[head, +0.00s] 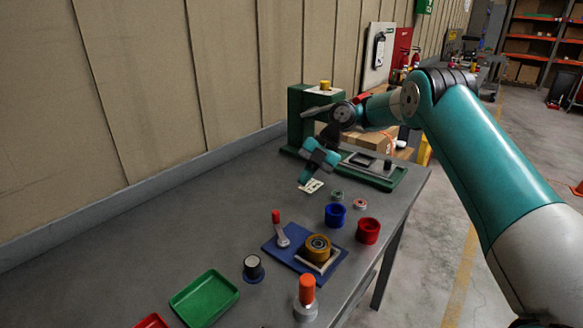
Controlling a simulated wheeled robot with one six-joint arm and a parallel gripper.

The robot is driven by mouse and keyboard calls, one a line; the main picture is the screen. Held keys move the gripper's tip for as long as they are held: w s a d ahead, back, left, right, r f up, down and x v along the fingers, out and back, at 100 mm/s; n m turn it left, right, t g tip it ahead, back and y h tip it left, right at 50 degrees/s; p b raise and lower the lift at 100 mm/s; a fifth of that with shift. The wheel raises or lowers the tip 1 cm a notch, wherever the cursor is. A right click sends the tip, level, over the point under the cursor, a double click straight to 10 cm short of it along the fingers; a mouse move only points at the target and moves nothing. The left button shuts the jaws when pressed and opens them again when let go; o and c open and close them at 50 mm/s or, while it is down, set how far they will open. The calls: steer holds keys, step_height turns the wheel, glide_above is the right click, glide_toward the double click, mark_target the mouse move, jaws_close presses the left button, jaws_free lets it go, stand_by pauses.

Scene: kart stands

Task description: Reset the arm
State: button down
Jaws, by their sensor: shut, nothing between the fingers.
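My arm reaches in from the right side of the head view, bent at the elbow, with its forearm stretched over the back part of the grey table (150,232). My gripper (303,184) points down and to the left above the tabletop, shut and empty. It is close to a small white printed card (312,187); I cannot tell whether it touches it. The fingertips are small and partly hidden by the wrist.
Nearer are blue cup (335,214), red cup (368,230), blue fixture plate (284,257), orange-topped post (306,291) and green tray (204,298). The table's left is clear beside the wall.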

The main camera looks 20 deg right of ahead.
steer(key=s+a+r+m+h, duration=0.1)
steer(key=s+a+r+m, duration=0.9)
steer(key=s+r, duration=0.3)
steer(key=s+d+m+t+h, duration=0.1)
steer(key=s+m, duration=1.1)
steer(key=s, duration=1.2)
steer(key=shift+s+h, duration=0.35)
steer(key=shift+h, duration=0.15)
